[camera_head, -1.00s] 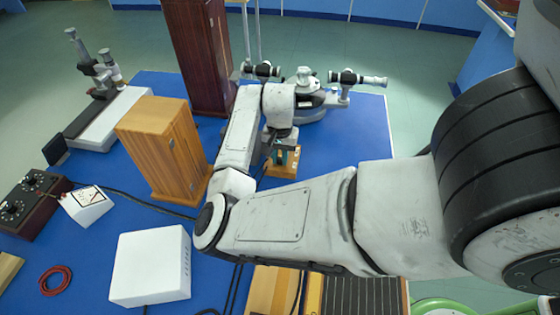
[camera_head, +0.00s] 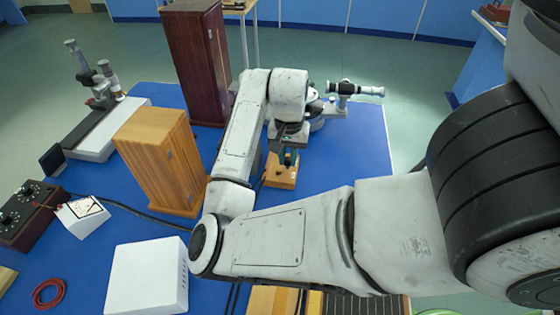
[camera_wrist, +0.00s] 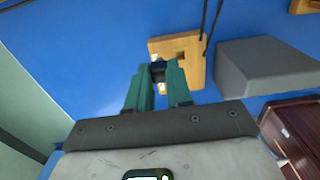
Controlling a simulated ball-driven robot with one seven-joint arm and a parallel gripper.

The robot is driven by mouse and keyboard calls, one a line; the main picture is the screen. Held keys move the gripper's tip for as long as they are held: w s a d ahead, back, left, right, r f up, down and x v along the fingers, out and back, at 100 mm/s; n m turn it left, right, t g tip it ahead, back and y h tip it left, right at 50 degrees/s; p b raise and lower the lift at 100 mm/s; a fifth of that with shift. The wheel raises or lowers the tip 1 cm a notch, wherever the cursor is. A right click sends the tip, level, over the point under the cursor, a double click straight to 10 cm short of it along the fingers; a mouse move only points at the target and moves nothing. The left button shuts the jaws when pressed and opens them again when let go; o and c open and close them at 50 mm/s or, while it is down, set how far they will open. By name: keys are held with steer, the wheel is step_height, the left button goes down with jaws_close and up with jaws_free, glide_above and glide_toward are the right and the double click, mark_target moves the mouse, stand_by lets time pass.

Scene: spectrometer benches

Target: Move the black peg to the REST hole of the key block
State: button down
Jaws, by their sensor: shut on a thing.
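The key block (camera_wrist: 196,71) is a light wooden block on the blue bench top in the wrist view. It also shows below my gripper in the head view (camera_head: 279,180), partly covered by the fingers. My gripper (camera_wrist: 158,82) has teal fingers shut on a small dark piece, the black peg (camera_wrist: 158,71), with pale patches at its ends. The peg and fingertips overlap the block's near edge in the wrist view. I cannot tell whether the peg touches the block or a hole. Labels on the block are not readable. In the head view my gripper (camera_head: 289,158) points down over the block.
A grey box shape (camera_wrist: 262,68) lies beside the block in the wrist view. A tall wooden box (camera_head: 160,160) stands left of my arm, a dark wooden case (camera_head: 195,60) behind it. A spectrometer telescope (camera_head: 355,89) is behind right. Blue bench is clear right of the block.

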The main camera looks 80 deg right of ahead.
steer(key=s+a+r+p, duration=0.4)
steer(key=s+a+r, duration=0.2)
steer(key=s+r, duration=0.1)
steer(key=shift+s+r, duration=0.15)
steer(key=shift+r, duration=0.2)
stand_by(0.4)
